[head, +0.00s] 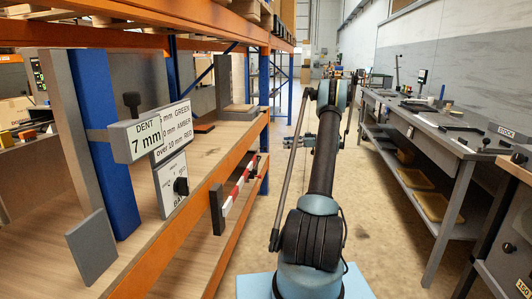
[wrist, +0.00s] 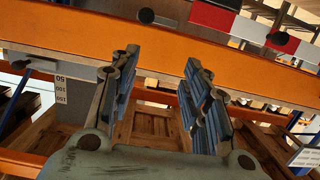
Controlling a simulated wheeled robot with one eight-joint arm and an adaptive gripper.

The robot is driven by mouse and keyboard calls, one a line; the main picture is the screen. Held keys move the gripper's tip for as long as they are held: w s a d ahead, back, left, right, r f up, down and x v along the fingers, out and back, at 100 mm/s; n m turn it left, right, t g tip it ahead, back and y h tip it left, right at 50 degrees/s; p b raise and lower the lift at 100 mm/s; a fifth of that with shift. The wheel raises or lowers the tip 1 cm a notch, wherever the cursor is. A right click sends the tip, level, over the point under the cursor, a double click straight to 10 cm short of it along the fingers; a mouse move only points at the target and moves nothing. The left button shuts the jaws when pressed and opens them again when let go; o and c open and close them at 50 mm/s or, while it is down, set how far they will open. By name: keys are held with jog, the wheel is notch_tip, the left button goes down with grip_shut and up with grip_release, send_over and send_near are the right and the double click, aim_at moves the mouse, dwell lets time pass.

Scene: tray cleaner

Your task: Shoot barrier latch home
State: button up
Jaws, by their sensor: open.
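A red-and-white striped barrier bar (head: 238,187) lies along the orange rack beam on the left, with a dark block (head: 217,209) at its near end. In the wrist view the striped bar (wrist: 228,20) crosses the upper right, beyond an orange beam. A dark round knob (wrist: 280,39) shows on the bar, and another dark knob (wrist: 146,15) shows to its left. I cannot tell which part is the latch. My gripper (wrist: 162,60) is open and empty, its fingers apart in front of the orange beam. In the head view it is small, beside my arm.
A gauge reading "DENT 7 mm" (head: 135,139), a green/amber/red limits sign (head: 172,131) and a panel with a black rotary knob (head: 181,187) stand at the left rack. A long grey workbench (head: 430,128) stands right. The aisle floor (head: 375,210) is clear.

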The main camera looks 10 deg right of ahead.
jog(key=w+d+f+n+y, duration=0.1)
jog(key=w+d+f+n, duration=0.1)
jog(key=d+f, duration=0.25)
send_near(266, 149)
jog(key=shift+t+y, duration=0.3)
jog(key=shift+t, duration=0.1)
jog(key=x, duration=0.6)
jog(key=w+f+x, duration=0.1)
jog(key=x, duration=0.3)
jog(key=shift+d+f, duration=0.1)
jog(key=shift+d, duration=0.05)
grip_shut()
